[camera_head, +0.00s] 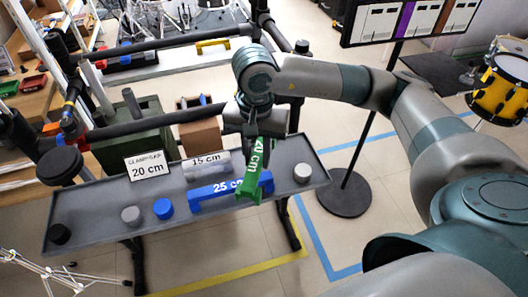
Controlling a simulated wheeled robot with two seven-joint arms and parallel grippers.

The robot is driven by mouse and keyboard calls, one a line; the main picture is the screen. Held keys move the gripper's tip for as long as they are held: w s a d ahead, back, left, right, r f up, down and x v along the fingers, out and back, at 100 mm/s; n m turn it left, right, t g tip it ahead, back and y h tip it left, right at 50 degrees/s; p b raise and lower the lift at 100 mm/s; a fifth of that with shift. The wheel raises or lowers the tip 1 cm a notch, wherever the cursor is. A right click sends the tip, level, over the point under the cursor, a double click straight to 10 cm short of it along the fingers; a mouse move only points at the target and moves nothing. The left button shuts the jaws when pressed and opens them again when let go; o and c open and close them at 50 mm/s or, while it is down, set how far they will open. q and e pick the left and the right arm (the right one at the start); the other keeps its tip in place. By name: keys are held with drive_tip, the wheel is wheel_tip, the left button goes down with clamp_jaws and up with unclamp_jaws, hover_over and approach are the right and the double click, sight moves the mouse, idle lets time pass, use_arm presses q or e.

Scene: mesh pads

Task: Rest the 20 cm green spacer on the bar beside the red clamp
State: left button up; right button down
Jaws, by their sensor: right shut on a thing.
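The green spacer (249,183), marked 20 cm, is in my right gripper (259,137), which is shut on its upper part. It hangs steeply tilted over the grey tray table, in front of the blue 25 cm spacer. Whether it touches anything below is unclear. A dark bar (160,123) runs across the rack behind the tray, and another bar (165,46) runs higher up. Small red parts show at the rack's left, one near the lower bar (84,133); I cannot tell which is the red clamp. My left gripper is out of view.
The grey tray (95,205) holds the blue 25 cm spacer (208,197), a grey 15 cm spacer (207,165), a "clamp gap 20 cm" sign (146,166) and several small round pieces. A black disc pad (60,165) stands at its left end. A black stand (345,194) is right.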

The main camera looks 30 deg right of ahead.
sight(249, 163)
drive_tip(key=n, duration=0.2)
drive_tip(key=a+n, duration=0.1)
drive_tip(key=n, duration=0.2)
drive_tip(key=shift+s+a+r+n, duration=0.25)
drive_tip(key=shift+a+r+n, duration=0.05)
drive_tip(key=shift+a+r, duration=0.1)
drive_tip(key=n, duration=0.3)
drive_tip(key=shift+s+a+r, duration=0.15)
drive_tip(key=shift+a, duration=0.2)
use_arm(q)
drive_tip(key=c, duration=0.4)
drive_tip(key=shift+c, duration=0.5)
use_arm(e)
drive_tip(key=shift+a, duration=0.1)
